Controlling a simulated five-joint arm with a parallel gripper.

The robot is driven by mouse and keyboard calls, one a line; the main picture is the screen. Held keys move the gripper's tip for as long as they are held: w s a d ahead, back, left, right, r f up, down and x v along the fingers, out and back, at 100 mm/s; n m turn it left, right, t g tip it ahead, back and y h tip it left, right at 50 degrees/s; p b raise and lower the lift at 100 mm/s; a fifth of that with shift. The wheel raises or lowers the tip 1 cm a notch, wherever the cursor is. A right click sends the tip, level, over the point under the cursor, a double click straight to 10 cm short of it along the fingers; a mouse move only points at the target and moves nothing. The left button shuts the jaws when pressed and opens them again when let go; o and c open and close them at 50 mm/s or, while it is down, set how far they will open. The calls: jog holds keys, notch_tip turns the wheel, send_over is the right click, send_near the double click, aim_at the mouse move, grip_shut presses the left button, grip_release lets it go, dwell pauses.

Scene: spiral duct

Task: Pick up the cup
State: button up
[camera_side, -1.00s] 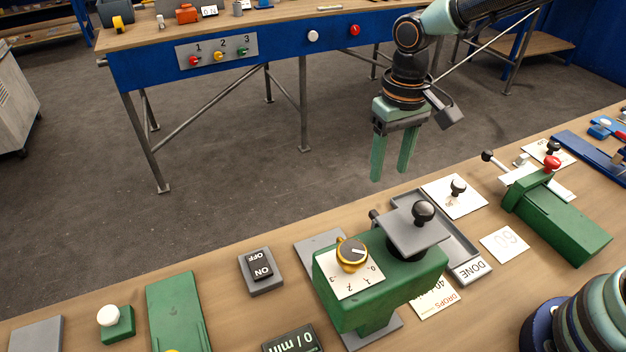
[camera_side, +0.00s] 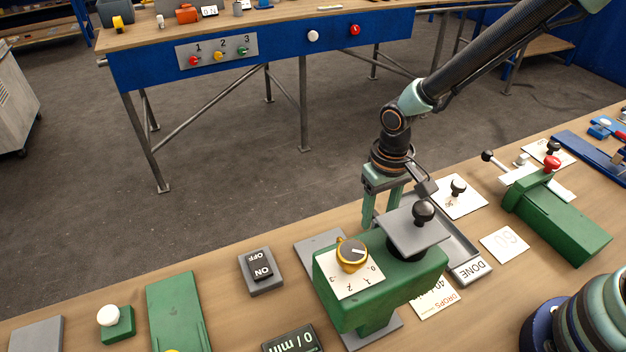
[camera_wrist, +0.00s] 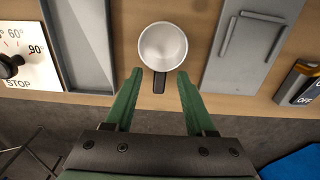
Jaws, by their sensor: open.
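The cup (camera_wrist: 162,46) is a white, round vessel with a dark handle (camera_wrist: 159,82), seen from above in the wrist view. It stands upright on the wooden bench, and its handle points towards my gripper. My gripper (camera_wrist: 157,74) has green fingers, open and apart, with the tips near the handle, one on each side; nothing is held. In the side view my gripper (camera_side: 381,220) is low behind the green machine (camera_side: 365,300). The cup is hidden in that view, and the lower fingertips are partly covered by the machine's grey plate.
The machine with a black-knobbed grey plate (camera_side: 414,232) stands close in front of my gripper. A grey tray (camera_wrist: 78,40) lies left of the cup and a grey plate (camera_wrist: 246,45) right of it in the wrist view. The bench's edge runs under my fingers.

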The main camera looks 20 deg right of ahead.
jog(key=shift+f, duration=0.1)
jog(key=shift+c, duration=0.3)
grip_shut()
notch_tip(320, 180, up, 27)
dwell(1.1)
